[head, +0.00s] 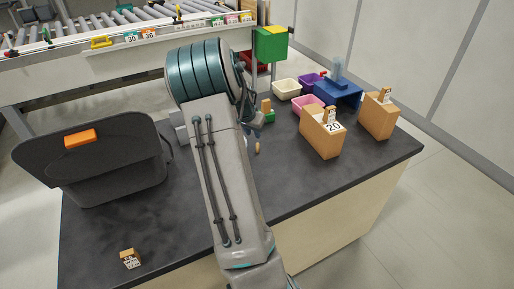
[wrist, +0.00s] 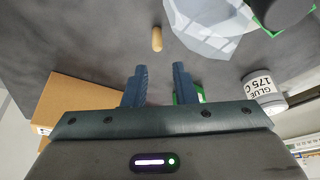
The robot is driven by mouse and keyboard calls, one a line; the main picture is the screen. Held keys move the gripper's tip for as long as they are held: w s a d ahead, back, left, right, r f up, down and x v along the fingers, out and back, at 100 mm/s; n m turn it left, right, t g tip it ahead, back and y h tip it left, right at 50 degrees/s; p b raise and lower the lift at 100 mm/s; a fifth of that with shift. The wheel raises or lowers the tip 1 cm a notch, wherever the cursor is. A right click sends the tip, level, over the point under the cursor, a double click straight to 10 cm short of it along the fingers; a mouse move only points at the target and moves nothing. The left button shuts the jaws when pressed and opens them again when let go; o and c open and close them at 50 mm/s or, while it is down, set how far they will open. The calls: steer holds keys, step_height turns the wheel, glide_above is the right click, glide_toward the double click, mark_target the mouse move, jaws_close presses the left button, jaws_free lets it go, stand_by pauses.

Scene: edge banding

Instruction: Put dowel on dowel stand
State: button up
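A small tan dowel (wrist: 156,39) lies on the dark worktop, just beyond my gripper's fingertips in the wrist view. A small tan piece (head: 257,148) beside my arm in the head view looks like the same dowel. My gripper (wrist: 158,72) is open, its two dark blue fingers apart with only bare worktop between them. In the head view my arm mostly hides the gripper. I cannot tell for sure which thing is the dowel stand.
A tan box marked 20 (head: 322,135) and another tan box (head: 379,117) stand to the right. Behind are small bins and a blue box (head: 338,95). In the wrist view, a glue pot (wrist: 262,92) and a clear object (wrist: 208,28) are close by. A dark case (head: 95,165) stands left.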

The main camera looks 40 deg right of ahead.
mark_target(257, 144)
steer(key=shift+p+x, duration=1.05)
steer(key=shift+x, duration=3.15)
steer(key=shift+s+a, duration=0.15)
steer(key=shift+s, duration=0.05)
steer(key=shift+c, duration=0.4)
jaws_close()
